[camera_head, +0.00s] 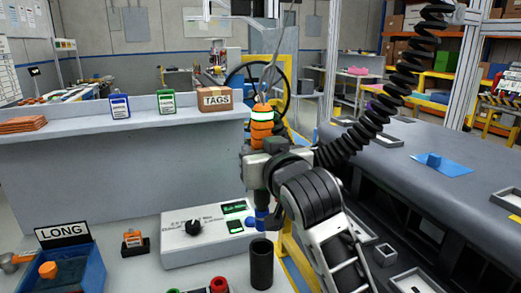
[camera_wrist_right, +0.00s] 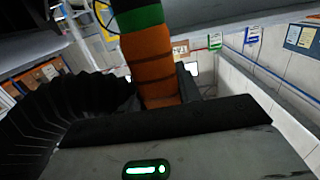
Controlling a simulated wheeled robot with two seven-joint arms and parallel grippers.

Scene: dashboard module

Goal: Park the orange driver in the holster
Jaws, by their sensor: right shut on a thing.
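The orange driver (camera_head: 262,116) is upright, with a green and white band near its top and a cable rising from it. The wrist view shows the orange body (camera_wrist_right: 148,62) and green band close up; the fingertips are hard to make out there. My left gripper is out of view.
A grey controller box (camera_head: 208,235) stands left of the tube. Red and green knobs (camera_head: 219,286) are near the front edge. A blue LONG bin (camera_head: 75,272) is at front left. A black coiled hose (camera_head: 385,105) runs right of the gripper, above the dark dashboard module (camera_head: 455,190).

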